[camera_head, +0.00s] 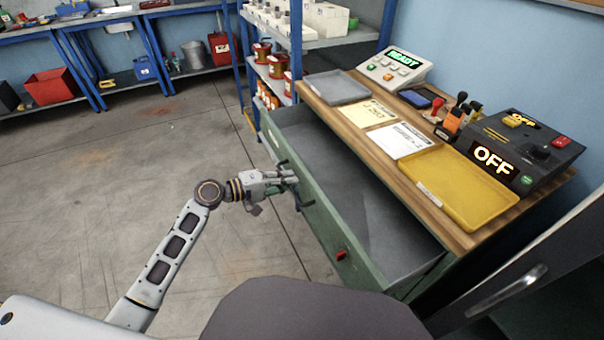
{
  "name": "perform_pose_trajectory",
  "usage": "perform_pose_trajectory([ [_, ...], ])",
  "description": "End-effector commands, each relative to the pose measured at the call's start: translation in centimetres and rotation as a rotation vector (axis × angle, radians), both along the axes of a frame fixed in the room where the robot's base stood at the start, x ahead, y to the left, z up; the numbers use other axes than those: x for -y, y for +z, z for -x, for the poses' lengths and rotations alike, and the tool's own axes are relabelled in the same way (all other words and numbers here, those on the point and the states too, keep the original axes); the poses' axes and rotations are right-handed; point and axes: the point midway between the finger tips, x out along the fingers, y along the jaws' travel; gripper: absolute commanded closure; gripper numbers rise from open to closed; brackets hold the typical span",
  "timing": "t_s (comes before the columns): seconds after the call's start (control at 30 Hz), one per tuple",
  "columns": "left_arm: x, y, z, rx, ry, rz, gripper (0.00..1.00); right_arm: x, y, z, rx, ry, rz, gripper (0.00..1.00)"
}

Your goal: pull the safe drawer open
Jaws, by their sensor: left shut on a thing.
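The safe drawer (370,215) is a wide green drawer with a grey inside, under the wooden bench top. It stands well out from the bench, and the part of its inside that shows looks empty. My left gripper (288,180) is at the drawer's front face and shut on its dark handle (304,203), which is partly hidden by the fingers. A small red part (341,254) sits on the drawer front nearer to me. My right gripper is not in view.
The bench top (455,235) carries a yellow tray (465,187), a grey tray (337,87), papers, stamps, a READY panel (394,70) and a black OFF box (520,150). Blue shelving stands behind the drawer. Floor to the left is clear. A dark door-like panel with a handle (507,291) is at lower right.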

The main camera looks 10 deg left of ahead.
Motion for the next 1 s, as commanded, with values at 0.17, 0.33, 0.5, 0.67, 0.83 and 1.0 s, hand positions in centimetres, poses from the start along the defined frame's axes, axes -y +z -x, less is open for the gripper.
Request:
perform_pose_trajectory([
  [0.17, -1.6, -0.2, 1.2, -0.004, -0.001, -0.001, 1.0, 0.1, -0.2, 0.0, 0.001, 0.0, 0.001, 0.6],
  [0.33, -2.3, -0.1, 1.7, -0.001, -0.001, -0.001, 1.0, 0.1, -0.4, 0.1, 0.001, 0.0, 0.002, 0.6],
  [0.5, -2.5, -0.1, 1.8, -0.001, -0.001, -0.001, 1.0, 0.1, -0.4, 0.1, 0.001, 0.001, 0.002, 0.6],
  [0.67, -2.5, -0.1, 1.8, -0.002, -0.001, 0.0, 1.0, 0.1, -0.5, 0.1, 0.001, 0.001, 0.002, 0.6],
  [0.83, -2.4, -0.1, 1.8, -0.002, -0.001, 0.0, 0.79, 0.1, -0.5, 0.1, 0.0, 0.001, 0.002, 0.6],
  [1.0, -2.4, -0.1, 1.8, 0.0, 0.0, 0.0, 0.68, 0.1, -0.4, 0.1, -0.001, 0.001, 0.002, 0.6],
])
